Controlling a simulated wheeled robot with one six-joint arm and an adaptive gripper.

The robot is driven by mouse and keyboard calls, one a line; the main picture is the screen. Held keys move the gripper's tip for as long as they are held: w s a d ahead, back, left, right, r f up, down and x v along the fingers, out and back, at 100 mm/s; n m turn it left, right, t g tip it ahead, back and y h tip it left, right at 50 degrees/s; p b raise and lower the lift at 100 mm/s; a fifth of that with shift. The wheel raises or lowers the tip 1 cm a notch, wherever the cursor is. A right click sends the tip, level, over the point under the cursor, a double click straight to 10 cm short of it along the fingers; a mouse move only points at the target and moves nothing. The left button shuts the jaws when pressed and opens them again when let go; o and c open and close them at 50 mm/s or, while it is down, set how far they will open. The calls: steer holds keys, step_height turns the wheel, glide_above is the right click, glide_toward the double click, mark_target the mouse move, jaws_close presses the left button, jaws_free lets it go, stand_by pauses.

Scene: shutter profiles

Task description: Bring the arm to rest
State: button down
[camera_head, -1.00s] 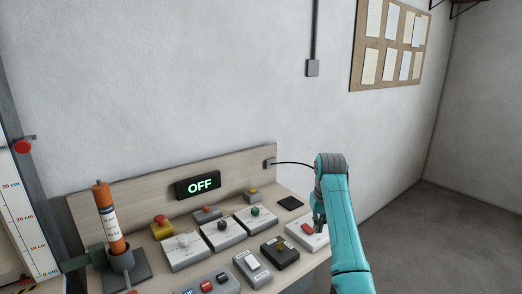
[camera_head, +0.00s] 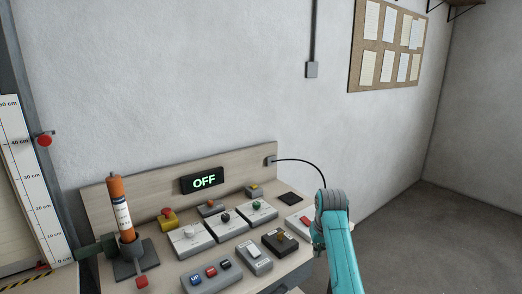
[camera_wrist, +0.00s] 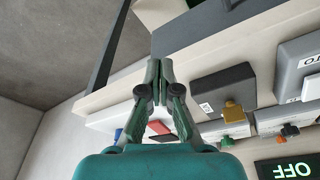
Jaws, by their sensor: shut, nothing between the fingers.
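My arm (camera_head: 338,243) is teal with a grey joint and stands at the right end of the wooden bench in the head view. My gripper (camera_wrist: 160,70) shows in the wrist view with its two dark fingers together and nothing between them. It points past the edge of the bench, close to the switch boxes in the picture. In the head view the fingers are hidden or too small to make out.
The bench (camera_head: 150,203) carries several switch boxes, a lit OFF display (camera_head: 202,180) and an orange cylinder (camera_head: 120,208) in a dark holder. A black cable (camera_head: 305,164) arches from the backboard towards my arm. Open floor (camera_head: 440,225) lies to the right.

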steer(key=s+f+t, duration=0.2)
steer(key=s+f, duration=0.4)
steer(key=f, duration=0.5)
steer(key=s+f+t, duration=0.1)
steer(key=s+f, duration=0.5)
steer(key=f, duration=0.5)
steer(key=s+f+t, duration=0.1)
steer(key=s+f, duration=0.3)
steer(key=s, duration=0.5)
steer(key=s+f+t, duration=0.2)
steer(key=s+f, duration=0.2)
steer(key=s, duration=0.5)
steer(key=s+r+t, duration=0.2)
steer(key=s+r, duration=0.1)
steer(key=s, duration=0.8)
steer(key=s+r+t, duration=0.1)
steer(key=s+r, duration=0.3)
steer(key=s, duration=0.6)
steer(key=s+r+t, duration=0.1)
steer(key=s+r, duration=0.6)
steer(key=r, duration=0.2)
steer(key=s+r+m+t, duration=0.1)
steer(key=s+r+t, duration=0.1)
steer(key=s+r, duration=0.5)
step_height(320, 180, up, 3)
steer(key=shift+s+f, duration=0.1)
steer(key=shift+s, duration=0.2)
